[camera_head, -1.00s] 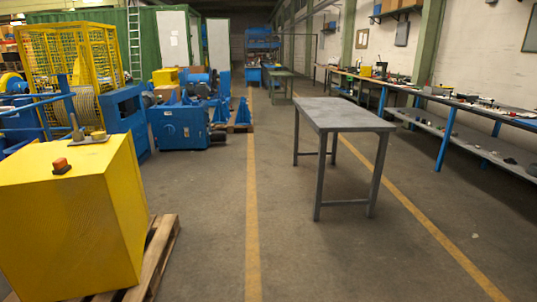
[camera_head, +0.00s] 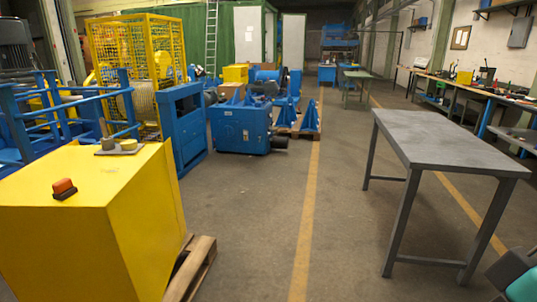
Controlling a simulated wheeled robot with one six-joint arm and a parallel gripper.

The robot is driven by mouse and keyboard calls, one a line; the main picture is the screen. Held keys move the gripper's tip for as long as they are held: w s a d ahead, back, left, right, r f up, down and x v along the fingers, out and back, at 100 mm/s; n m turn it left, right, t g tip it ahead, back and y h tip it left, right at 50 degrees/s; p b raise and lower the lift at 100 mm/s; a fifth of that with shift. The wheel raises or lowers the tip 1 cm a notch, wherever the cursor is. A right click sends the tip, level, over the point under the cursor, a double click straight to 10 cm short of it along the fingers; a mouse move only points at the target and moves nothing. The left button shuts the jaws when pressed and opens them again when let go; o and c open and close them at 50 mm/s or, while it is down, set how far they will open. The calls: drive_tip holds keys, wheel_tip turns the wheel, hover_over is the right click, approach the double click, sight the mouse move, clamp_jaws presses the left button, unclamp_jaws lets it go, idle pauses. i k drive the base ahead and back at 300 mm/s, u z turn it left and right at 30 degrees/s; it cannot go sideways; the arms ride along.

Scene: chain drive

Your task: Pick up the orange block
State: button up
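The orange block (camera_head: 64,187) is small and red-orange. It sits on a dark, thin base on top of the big yellow box (camera_head: 120,240) at the lower left. Nothing touches it from above. My gripper's fingers do not show in this view. A dark grey and teal part (camera_head: 520,278) shows in the lower right corner, cut off by the frame, far from the block; I cannot tell whether it belongs to my arm.
Behind the block, a dark plate (camera_head: 118,150) bears a small grey piece and a yellowish cylinder. The yellow box stands on a wooden pallet (camera_head: 197,270). A grey table (camera_head: 440,140) stands at right. Blue machines line the left. The floor between is clear.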

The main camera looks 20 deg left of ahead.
sight(64, 189)
drive_tip(key=u, duration=0.45)
drive_tip(key=i, duration=1.7)
drive_tip(key=u, duration=1.4)
drive_tip(key=i, duration=0.95)
drive_tip(key=u, duration=1.4)
drive_tip(key=i, duration=0.4)
drive_tip(key=u, duration=0.3)
